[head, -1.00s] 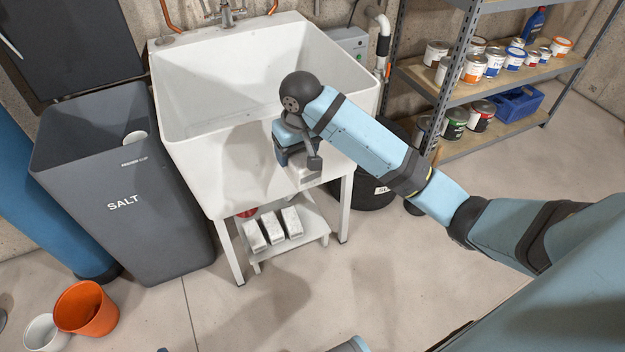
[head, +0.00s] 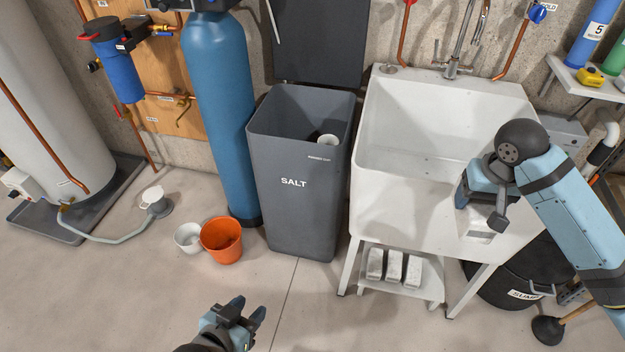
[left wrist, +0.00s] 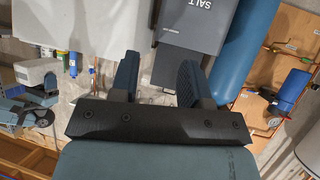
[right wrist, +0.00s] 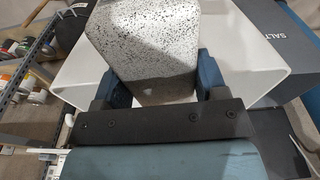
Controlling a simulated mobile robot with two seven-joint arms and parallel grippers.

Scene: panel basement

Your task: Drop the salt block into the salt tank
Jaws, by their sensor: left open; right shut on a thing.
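The salt tank (head: 290,215) is a tall grey open bin marked SALT, left of the sink in the head view, with its dark lid up behind it. A white cup (head: 327,140) shows inside its opening. My right gripper (head: 484,205) is in front of the sink and is shut on a speckled white salt block (right wrist: 155,45), seen large in the right wrist view. The block's lower part (head: 476,236) shows below the gripper in the head view. My left gripper (head: 243,312) is open and empty, low over the floor in front of the tank.
The white sink (head: 395,185) stands right of the tank. Several more blocks (head: 394,268) rest on the shelf beneath it. An orange bucket (head: 222,241) and a white one (head: 188,238) stand left of the tank. A blue cylinder (head: 222,110) rises behind them. A plunger (head: 548,329) stands at lower right.

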